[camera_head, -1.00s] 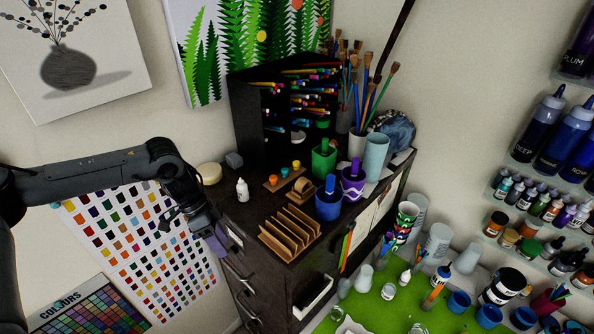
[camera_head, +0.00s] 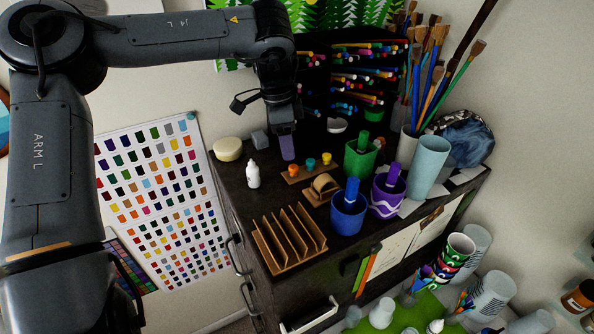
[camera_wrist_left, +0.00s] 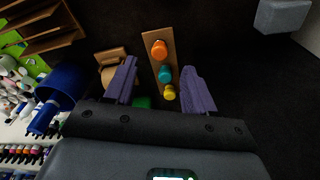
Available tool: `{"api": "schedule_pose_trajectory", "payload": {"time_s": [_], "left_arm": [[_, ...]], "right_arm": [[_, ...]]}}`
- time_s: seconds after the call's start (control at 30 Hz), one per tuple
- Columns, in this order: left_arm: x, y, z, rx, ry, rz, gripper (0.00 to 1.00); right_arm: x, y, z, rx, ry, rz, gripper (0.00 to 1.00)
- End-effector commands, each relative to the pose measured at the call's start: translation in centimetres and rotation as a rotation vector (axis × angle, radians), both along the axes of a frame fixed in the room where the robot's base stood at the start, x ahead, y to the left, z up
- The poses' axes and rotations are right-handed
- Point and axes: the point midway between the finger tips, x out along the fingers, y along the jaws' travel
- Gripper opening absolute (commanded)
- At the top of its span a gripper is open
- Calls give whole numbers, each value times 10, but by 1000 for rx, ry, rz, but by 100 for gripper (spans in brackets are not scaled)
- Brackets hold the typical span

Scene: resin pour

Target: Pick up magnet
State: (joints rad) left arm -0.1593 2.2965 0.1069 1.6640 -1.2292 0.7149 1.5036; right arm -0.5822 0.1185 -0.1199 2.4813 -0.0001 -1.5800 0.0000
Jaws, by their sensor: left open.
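Three small knob-shaped pieces, which look like the magnets, stand on a wooden strip (camera_head: 303,177) on the dark cabinet top: orange (camera_head: 294,170), teal (camera_head: 311,163) and yellow (camera_head: 326,158). My left gripper (camera_head: 287,150) points down just behind the strip's orange end, and its purple fingers are apart. In the left wrist view, the orange magnet (camera_wrist_left: 159,50), the teal magnet (camera_wrist_left: 165,74) and the yellow magnet (camera_wrist_left: 169,92) appear between the two open fingers (camera_wrist_left: 159,63). The gripper holds nothing. My right gripper is not in view.
A white bottle (camera_head: 253,175), grey block (camera_head: 260,140) and cream round piece (camera_head: 228,149) stand to the left. A wooden rack (camera_head: 290,240), blue pot (camera_head: 348,215), green pot (camera_head: 360,162) and tape dispenser (camera_head: 322,188) crowd the front and right. A pen shelf stands behind.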

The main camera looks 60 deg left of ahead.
Motion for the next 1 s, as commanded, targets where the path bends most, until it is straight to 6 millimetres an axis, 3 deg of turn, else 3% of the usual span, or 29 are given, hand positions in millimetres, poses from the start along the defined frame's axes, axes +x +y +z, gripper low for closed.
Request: {"api": "schedule_pose_trajectory", "payload": {"time_s": [0.1,0.37,0.73,1.0], "left_arm": [[1,-1,-14,-1,2,0,54],[4,-2,-27,-1,2,1,54],[12,-6,-69,-2,3,1,54],[13,-6,-74,-1,-1,1,54]], "right_arm": [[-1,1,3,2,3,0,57],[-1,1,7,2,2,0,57],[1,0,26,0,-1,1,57],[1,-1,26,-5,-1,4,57]]}}
